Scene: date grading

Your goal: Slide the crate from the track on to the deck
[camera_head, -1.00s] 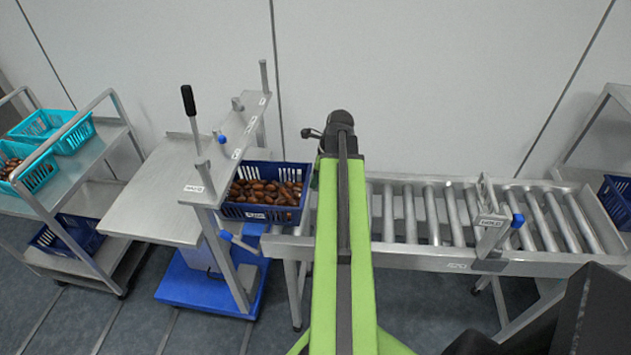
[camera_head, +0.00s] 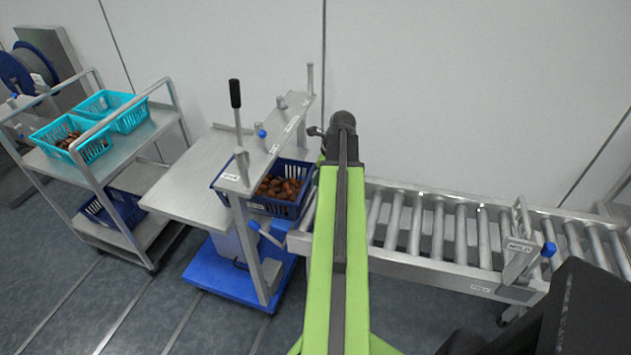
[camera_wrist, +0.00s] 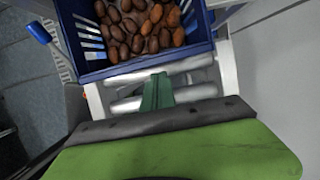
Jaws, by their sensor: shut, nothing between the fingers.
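The dark blue crate (camera_head: 288,210) holds brown dates and straddles the left end of the roller track (camera_head: 420,268) and the grey deck (camera_head: 178,200). Its left part is under the metal frame at the deck's edge, which hides some of it. In the wrist view the crate's near wall (camera_wrist: 150,64) is just ahead of my gripper (camera_wrist: 158,78). My gripper is shut and empty, low over the rollers behind the crate's right side. I cannot tell whether the fingertips touch the wall. In the head view my arm hides the gripper.
A black-handled lever (camera_head: 235,95) stands on the frame. A blue base (camera_head: 232,285) is under the deck. A trolley (camera_head: 120,165) with turquoise crates stands left. A gate with a blue knob (camera_head: 548,249) crosses the track at right. The rollers between are bare.

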